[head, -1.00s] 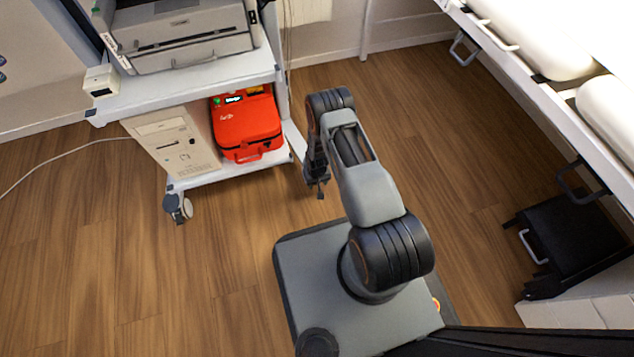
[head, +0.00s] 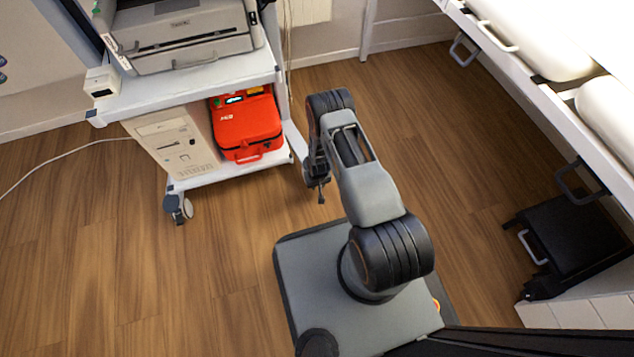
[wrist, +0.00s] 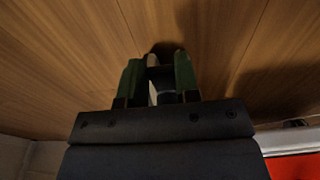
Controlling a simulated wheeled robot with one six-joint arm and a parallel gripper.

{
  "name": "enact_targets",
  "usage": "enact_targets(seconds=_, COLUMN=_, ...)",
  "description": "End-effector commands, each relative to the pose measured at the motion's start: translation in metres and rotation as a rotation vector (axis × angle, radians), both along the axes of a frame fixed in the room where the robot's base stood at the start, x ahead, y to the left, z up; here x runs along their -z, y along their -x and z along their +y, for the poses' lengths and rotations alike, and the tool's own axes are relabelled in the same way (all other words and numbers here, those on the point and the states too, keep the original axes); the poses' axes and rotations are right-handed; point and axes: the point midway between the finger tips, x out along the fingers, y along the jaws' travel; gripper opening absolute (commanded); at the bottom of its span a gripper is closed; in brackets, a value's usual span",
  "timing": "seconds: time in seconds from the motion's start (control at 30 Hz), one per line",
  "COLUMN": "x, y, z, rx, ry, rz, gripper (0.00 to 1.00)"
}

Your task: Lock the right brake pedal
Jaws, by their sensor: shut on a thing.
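The white cart (head: 225,82) stands at the upper left in the head view. Its left front caster with a grey-blue brake pedal (head: 172,203) shows below the lower shelf. My gripper (head: 319,190) is low at the cart's right front corner, and my arm hides most of that spot. In the wrist view my gripper (wrist: 157,62) has its green fingers close together around a small pale and dark part, which I take as the right brake pedal (wrist: 153,92). Whether the pedal is up or down cannot be told.
A red case (head: 247,125) and a beige computer (head: 178,145) sit on the lower shelf, a printer (head: 185,35) on top. A bed (head: 560,110) and a black step (head: 570,240) are at the right. A cable (head: 70,152) runs left. The wooden floor between is clear.

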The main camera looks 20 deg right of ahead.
Motion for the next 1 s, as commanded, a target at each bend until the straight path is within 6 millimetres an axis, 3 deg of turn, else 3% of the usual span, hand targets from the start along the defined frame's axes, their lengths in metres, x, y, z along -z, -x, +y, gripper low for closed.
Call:
enact_targets(seconds=0.6, x=0.024, y=0.005, z=0.000, rx=0.001, ry=0.000, rz=-0.411, gripper=0.06)
enact_targets(seconds=1.0, x=0.027, y=0.004, z=0.000, rx=0.001, ry=0.000, rz=-0.505, gripper=0.06)
